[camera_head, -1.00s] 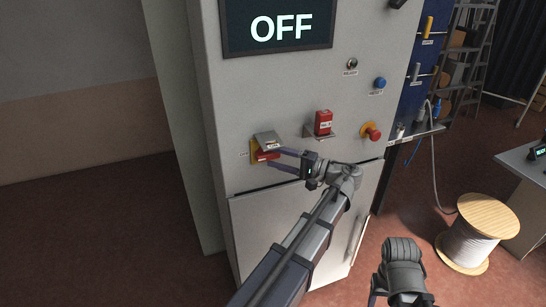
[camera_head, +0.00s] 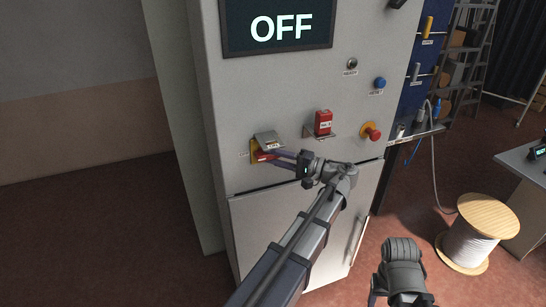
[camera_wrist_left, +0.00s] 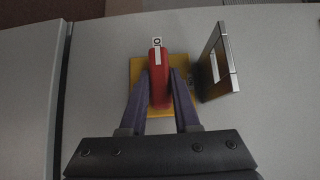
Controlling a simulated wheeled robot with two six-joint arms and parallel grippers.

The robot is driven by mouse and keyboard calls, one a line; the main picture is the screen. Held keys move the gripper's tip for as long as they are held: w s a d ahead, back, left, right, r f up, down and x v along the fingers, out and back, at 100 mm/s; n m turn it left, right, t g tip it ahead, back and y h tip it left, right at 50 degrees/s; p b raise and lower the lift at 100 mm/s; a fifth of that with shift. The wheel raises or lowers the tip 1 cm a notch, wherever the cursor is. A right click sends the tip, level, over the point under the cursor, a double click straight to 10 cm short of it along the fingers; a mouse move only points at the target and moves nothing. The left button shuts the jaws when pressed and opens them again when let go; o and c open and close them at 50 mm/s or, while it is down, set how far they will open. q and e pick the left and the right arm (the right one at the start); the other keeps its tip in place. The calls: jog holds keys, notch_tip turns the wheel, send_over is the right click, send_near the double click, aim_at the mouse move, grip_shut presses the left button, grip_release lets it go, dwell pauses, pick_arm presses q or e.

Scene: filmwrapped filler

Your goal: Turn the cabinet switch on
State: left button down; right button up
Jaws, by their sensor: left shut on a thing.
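The grey cabinet (camera_head: 290,90) has a dark display (camera_head: 278,27) that reads OFF. Low on its front is a yellow-backed switch with a red handle; the switch (camera_head: 266,151) sits under a raised metal cover (camera_head: 268,138). In the left wrist view the red handle (camera_wrist_left: 158,77) has a white label with a marking at its tip, and the open cover (camera_wrist_left: 215,62) stands to its right. My left gripper (camera_head: 272,156) is shut on the red handle, one finger on each side in the left wrist view (camera_wrist_left: 160,85). My right gripper (camera_head: 402,285) is low in front, its jaws unclear.
A red padlock-like block (camera_head: 323,122), a red emergency knob (camera_head: 371,132), a blue button (camera_head: 379,83) and a small ready switch or lamp (camera_head: 352,63) are on the cabinet's front. A cable spool (camera_head: 478,240) stands on the floor at right.

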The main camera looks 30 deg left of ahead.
dwell(0.3)
